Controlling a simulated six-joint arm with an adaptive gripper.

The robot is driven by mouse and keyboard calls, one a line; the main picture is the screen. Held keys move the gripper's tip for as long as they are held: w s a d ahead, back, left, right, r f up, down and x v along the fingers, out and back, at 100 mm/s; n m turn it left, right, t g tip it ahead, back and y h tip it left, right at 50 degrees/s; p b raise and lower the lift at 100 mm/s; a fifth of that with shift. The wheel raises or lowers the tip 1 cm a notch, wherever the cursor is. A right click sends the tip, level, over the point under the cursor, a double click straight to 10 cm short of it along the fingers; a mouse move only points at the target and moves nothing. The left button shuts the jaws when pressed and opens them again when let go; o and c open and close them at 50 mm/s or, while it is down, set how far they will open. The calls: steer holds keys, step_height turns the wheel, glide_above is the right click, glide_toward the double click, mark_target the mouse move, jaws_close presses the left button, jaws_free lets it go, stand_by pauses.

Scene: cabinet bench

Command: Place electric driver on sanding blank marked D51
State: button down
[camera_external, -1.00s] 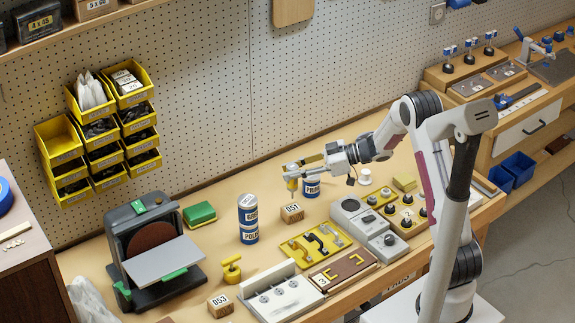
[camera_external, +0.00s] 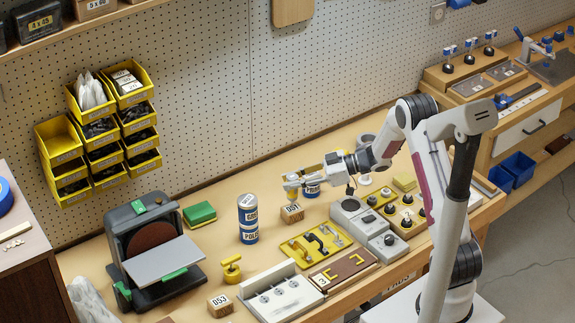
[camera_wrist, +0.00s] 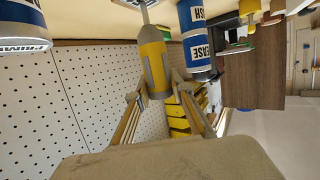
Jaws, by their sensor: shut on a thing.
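My gripper (camera_wrist: 162,100) is shut on the electric driver (camera_wrist: 154,66), a yellow and grey cylinder between the fingers in the wrist view, with its thin end toward the bench. In the outside view my gripper (camera_external: 292,186) is directly above the wooden sanding blank D51 (camera_external: 292,214), which stands on the bench. The driver's lower end is close to the blank's top; I cannot tell whether they touch.
A blue and white can (camera_external: 248,220) stands left of the blank; another can (camera_external: 312,190) is just behind. A yellow tray of handles (camera_external: 315,244) and a grey device (camera_external: 350,215) lie in front and right. Another blank, D53 (camera_external: 220,305), sits near the front edge beside a sander (camera_external: 150,255).

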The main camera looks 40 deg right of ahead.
steer(key=shift+f, duration=0.1)
steer(key=c, duration=1.8)
jaws_free()
steer(key=shift+o, duration=0.2)
steer(key=shift+s+d+r, duration=0.3)
steer(key=shift+d, duration=0.2)
steer(key=v, duration=1.1)
steer(key=shift+a, duration=0.1)
steer(key=shift+w+r, duration=0.1)
